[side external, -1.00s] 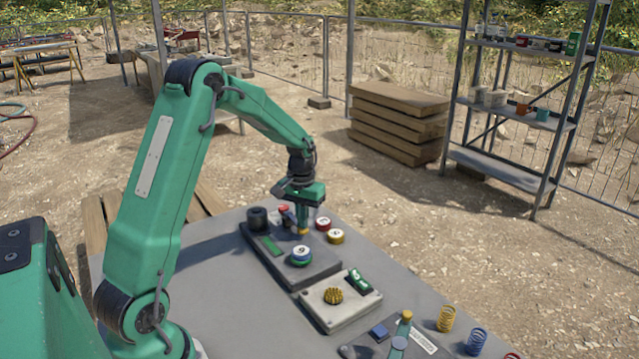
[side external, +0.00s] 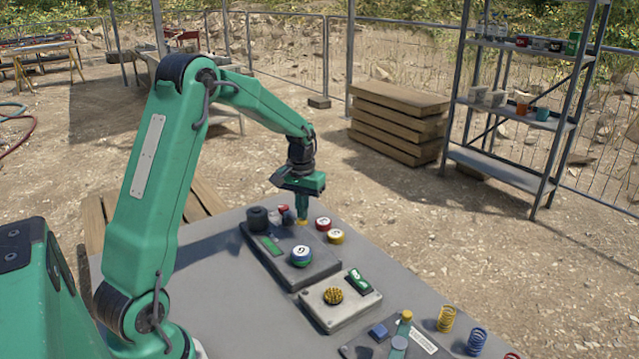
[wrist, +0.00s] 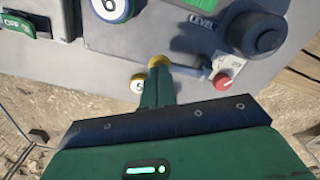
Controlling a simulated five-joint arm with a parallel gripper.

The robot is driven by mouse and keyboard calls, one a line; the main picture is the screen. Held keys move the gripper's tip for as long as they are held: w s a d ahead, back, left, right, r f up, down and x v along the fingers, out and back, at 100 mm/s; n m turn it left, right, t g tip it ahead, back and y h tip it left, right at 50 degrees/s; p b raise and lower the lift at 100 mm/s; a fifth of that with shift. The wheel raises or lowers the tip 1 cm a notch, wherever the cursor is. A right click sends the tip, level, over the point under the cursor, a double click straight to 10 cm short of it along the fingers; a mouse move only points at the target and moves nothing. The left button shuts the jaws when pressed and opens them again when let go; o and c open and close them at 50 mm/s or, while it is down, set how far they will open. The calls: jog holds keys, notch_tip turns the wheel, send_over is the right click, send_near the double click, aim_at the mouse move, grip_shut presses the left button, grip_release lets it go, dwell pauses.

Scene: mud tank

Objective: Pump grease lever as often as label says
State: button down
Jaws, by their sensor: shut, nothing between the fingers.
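My gripper (side external: 302,222) is shut and empty, its yellow fingertips pointing down over the far part of the dark control panel (side external: 316,269). The closed tips also show in the wrist view (wrist: 159,62). Just left of the tips in the side view is a small dark rounded knob (side external: 288,217), perhaps the lever's end. In the wrist view a short grey rod (wrist: 192,73) shows right beside the tips; whether they touch it I cannot tell. I cannot identify the grease count label.
A black cylinder (side external: 257,217) and a red button (wrist: 222,81) are close by. Red-rimmed (side external: 323,224) and yellow-rimmed (side external: 336,237) round pieces stand right of the tips. A pale box with a yellow knob (side external: 333,296) and springs (side external: 446,318) are nearer. The table's left part is clear.

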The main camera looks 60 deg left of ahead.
jog(key=shift+f, duration=1.7)
jog(key=shift+r, duration=3.7)
